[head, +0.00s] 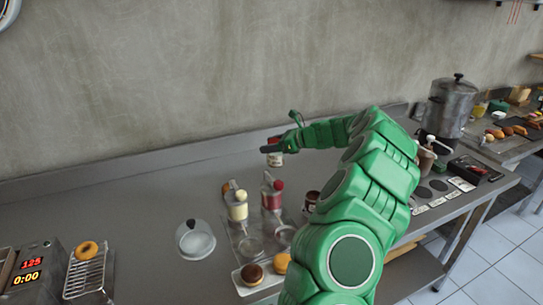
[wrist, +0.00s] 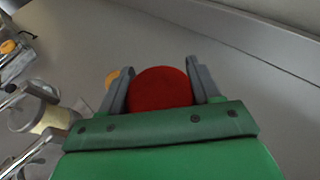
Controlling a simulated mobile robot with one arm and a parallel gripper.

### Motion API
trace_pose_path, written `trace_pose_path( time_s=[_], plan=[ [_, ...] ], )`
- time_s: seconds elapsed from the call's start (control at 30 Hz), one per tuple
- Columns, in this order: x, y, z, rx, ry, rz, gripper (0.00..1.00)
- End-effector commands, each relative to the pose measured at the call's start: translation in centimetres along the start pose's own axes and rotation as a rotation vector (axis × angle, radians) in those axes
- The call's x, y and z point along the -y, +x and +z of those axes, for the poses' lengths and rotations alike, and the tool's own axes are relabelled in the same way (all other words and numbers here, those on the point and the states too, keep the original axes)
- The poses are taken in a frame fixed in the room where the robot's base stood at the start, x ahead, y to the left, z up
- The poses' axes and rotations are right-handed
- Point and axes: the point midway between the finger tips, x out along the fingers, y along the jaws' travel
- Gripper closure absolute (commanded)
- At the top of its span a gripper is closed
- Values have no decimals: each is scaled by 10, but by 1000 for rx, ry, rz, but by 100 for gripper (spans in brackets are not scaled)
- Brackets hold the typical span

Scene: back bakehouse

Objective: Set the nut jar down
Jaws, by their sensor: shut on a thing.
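My gripper (wrist: 160,82) is shut on a jar with a round red lid (wrist: 160,88), one grey finger on each side of it. In the head view my gripper (head: 271,148) reaches toward the back of the grey worktop, near the wall. The small pale-sided jar (head: 276,159) shows just below the fingers and looks upright. I cannot tell whether its base touches the worktop. The wrist view shows only its lid; its body and contents are hidden there.
The worktop (head: 130,195) around the jar is bare. Nearer stand a yellow-topped dispenser (head: 237,205), a red dispenser (head: 272,194) and a glass dome (head: 194,239). Doughnuts lie on a white tray (head: 243,287). A large metal pot (head: 449,108) stands right.

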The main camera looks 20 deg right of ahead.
Motion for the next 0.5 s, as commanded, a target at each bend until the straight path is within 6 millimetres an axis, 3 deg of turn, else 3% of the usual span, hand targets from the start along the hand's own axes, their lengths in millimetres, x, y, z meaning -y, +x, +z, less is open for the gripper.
trace_pose_path(
  time_s=[0.17,0.27,0.5],
  plan=[
    [-6,0,16,1,-6,13,96],
    [-22,10,25,2,-20,47,96],
    [-97,57,55,4,-83,205,96]
  ],
)
